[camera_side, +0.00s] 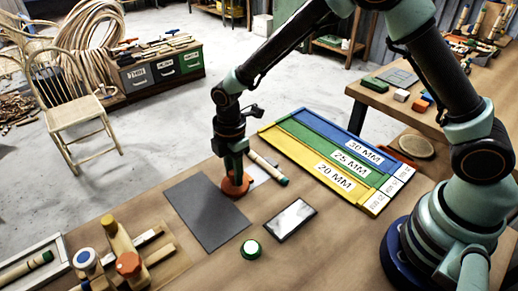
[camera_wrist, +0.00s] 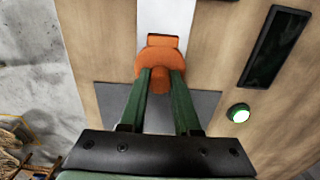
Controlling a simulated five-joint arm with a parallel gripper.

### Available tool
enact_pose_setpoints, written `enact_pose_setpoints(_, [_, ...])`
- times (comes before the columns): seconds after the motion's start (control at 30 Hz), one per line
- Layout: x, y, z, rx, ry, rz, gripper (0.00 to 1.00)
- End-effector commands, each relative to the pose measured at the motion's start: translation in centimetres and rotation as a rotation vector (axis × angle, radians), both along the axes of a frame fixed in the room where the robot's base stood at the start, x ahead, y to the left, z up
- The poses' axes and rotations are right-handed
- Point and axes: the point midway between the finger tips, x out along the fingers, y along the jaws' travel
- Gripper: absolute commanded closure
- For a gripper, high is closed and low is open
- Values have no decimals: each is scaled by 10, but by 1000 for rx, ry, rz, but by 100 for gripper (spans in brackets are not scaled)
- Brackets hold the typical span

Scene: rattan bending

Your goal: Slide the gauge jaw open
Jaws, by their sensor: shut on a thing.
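The orange gauge jaw (camera_side: 236,185) stands at the upper right edge of a dark grey mat (camera_side: 207,214). In the wrist view the orange jaw (camera_wrist: 160,50) sits across a pale gauge bar (camera_wrist: 166,16), with a round orange knob toward me. My gripper (camera_side: 236,173) points down over the jaw in the side view. In the wrist view the green fingers of my gripper (camera_wrist: 161,82) are shut on either side of the orange knob. The pale gauge bar (camera_side: 258,175) is partly hidden behind a rattan stick and my gripper in the side view.
A green-tipped rattan stick (camera_side: 268,168) lies just right of my gripper. A dark tablet (camera_side: 290,219) and a green button (camera_side: 251,249) are nearer the front. A colour-striped sorting board (camera_side: 337,157) lies right. Wooden clamps (camera_side: 122,245) stand front left.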

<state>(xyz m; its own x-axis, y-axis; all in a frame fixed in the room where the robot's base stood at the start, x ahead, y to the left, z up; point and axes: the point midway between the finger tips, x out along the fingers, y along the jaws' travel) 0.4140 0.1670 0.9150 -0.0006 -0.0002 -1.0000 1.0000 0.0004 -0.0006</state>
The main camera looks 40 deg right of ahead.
Motion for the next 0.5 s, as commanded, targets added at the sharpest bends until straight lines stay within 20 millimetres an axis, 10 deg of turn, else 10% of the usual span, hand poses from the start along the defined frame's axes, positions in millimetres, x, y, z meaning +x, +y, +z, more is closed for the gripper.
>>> enact_pose_setpoints(0.33, [0,11,1,1,-3,5,100])
enact_pose_setpoints(0.4, [0,11,1,2,-4,5,50])
enact_pose_setpoints(0.5, [0,10,1,1,-3,3,39])
